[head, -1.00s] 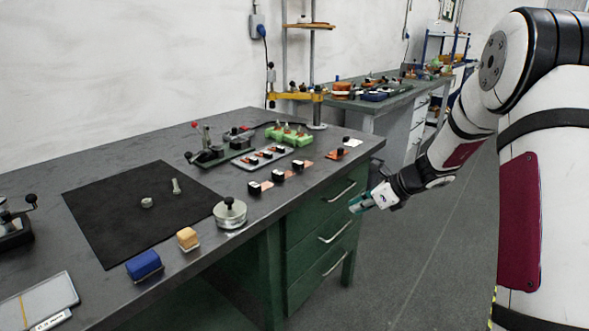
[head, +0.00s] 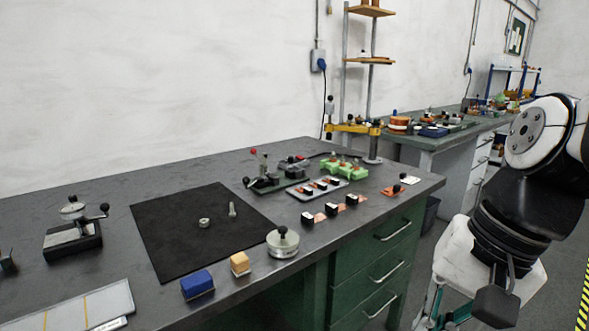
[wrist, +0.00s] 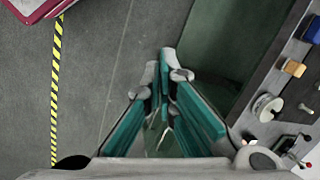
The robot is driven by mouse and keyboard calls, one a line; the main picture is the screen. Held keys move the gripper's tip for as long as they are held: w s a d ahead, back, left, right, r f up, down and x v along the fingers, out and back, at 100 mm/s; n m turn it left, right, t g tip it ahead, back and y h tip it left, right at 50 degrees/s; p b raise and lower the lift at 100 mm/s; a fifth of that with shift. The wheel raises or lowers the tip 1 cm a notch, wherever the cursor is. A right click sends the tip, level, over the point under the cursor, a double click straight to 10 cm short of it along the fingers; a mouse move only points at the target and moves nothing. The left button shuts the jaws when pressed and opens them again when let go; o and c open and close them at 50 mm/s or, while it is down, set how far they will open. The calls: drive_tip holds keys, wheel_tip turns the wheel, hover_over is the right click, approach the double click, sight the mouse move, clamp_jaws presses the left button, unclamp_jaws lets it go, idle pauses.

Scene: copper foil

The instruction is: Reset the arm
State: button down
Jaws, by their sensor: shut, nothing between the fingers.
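My gripper (wrist: 166,72) points down over the floor in the wrist view, in front of the bench. Its teal-padded fingers are together at the tips with nothing between them. In the head view, my gripper (head: 432,312) shows only partly at the bottom, right of the drawers, below my folded arm. It touches nothing that I can see.
The dark workbench (head: 110,200) holds a black mat (head: 185,240), a blue block (head: 197,284), a yellow block (head: 240,263), a round metal weight (head: 283,242) and several fixtures. Green drawers (head: 375,258) face the open floor (wrist: 100,80). A second bench (head: 455,135) stands behind.

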drive_tip(key=s+d+f+n+h, duration=0.1)
drive_tip(key=s+d+n+h, duration=0.15)
drive_tip(key=s, duration=0.35)
drive_tip(key=s+d+f+n+h, duration=0.1)
drive_tip(key=s+d+n, duration=0.1)
drive_tip(key=s+n, duration=0.3)
wheel_tip(320, 180, up, 21)
drive_tip(key=m+t+p, duration=0.1)
drive_tip(key=t+p, duration=0.2)
drive_tip(key=p, duration=1.6)
drive_tip(key=shift+s+a, duration=0.35)
drive_tip(key=shift+a, duration=0.05)
drive_tip(key=shift+y, duration=0.25)
